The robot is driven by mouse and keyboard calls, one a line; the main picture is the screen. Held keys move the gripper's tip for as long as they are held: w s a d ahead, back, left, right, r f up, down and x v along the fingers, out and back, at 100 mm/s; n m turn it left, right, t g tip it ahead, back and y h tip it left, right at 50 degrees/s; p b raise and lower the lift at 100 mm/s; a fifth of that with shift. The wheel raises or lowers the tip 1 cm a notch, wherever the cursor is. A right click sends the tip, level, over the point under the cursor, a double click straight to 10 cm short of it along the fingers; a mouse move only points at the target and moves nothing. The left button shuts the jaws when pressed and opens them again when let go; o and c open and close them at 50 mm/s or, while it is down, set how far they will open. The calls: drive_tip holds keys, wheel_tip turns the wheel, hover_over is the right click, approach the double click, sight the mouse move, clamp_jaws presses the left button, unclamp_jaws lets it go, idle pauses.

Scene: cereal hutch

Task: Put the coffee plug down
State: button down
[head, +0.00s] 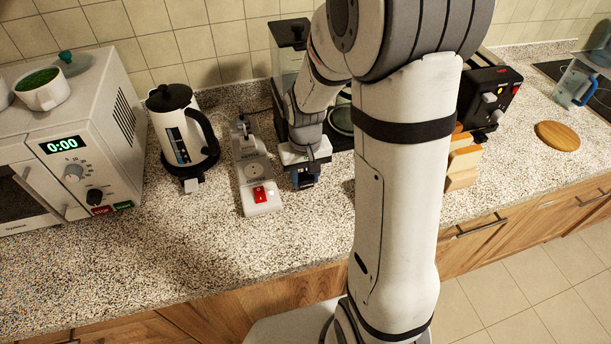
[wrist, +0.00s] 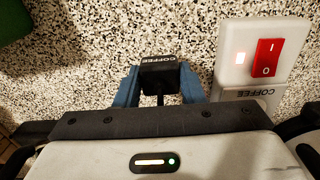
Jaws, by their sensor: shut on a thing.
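The coffee plug (wrist: 160,76) is a small black block labelled COFFEE, with a dark cord running back toward my wrist. My gripper (wrist: 159,84) has its blue fingers shut on both sides of it. The plug is over the speckled counter, left of the power strip (wrist: 285,38); I cannot tell whether it touches the counter. In the head view my gripper (head: 306,180) points down just right of the white strip (head: 252,178), which has a red switch and a label. The plug is not clearly visible there.
A kettle (head: 182,132) and a microwave (head: 75,135) stand to the left. The coffee machine (head: 288,65) is behind my gripper, partly hidden by my arm. Bread slices (head: 463,165) and a wooden board (head: 557,136) are to the right. The counter front (head: 190,245) is clear.

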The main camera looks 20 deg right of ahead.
drive_tip(key=shift+f, duration=0.45)
drive_tip(key=shift+f+b, duration=0.5)
drive_tip(key=shift+f, duration=0.05)
drive_tip(key=shift+f, duration=0.1)
drive_tip(key=c, duration=0.9)
unclamp_jaws()
